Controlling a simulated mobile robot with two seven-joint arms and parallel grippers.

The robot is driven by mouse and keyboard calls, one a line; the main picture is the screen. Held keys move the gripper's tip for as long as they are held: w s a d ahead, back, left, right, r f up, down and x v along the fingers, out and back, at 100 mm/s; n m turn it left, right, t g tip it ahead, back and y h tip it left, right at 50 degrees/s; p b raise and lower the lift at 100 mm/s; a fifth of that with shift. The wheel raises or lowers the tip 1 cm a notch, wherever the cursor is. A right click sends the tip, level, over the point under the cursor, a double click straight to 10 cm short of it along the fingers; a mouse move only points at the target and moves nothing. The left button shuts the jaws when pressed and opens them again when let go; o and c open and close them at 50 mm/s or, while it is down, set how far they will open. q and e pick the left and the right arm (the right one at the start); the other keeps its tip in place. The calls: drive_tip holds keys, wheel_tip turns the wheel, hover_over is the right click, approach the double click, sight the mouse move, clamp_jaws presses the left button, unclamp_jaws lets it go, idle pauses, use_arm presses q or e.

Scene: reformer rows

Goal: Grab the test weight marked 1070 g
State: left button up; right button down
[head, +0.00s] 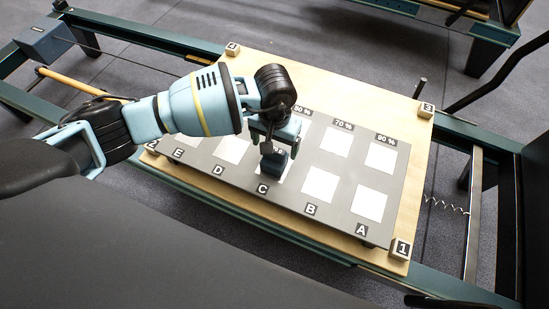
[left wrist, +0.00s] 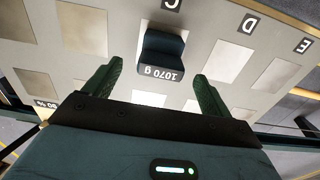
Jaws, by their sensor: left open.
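The test weight marked 1070 g (left wrist: 163,52) is a dark blue block with a dark label. In the left wrist view it stands on the grey board by the letter C, and its label reads upside down. In the head view the weight (head: 273,164) is partly hidden by my left gripper (head: 272,142). In the left wrist view my left gripper (left wrist: 151,82) is open, with its two green fingers apart and the weight beyond the gap between them. Nothing is held. My right gripper is in neither view.
The grey board (head: 335,197) has white squares in rows lettered A to E and marked with percentages. It lies on a wooden panel (head: 385,100) with numbered corner cubes, such as cube 1 (head: 401,248). Dark reformer rails surround the panel. The other visible squares look empty.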

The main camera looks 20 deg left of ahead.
sight(275, 148)
use_arm(q)
drive_tip(key=shift+w+a+f+b, duration=0.1)
drive_tip(key=shift+f+b, duration=0.15)
drive_tip(key=shift+f, duration=1.05)
drive_tip(key=shift+w+f+b, duration=0.1)
drive_tip(key=shift+f+b, duration=0.15)
drive_tip(key=shift+f, duration=1)
drive_tip(key=shift+c, duration=0.4)
drive_tip(key=c, duration=1.7)
drive_tip(key=shift+r, duration=0.15)
clamp_jaws()
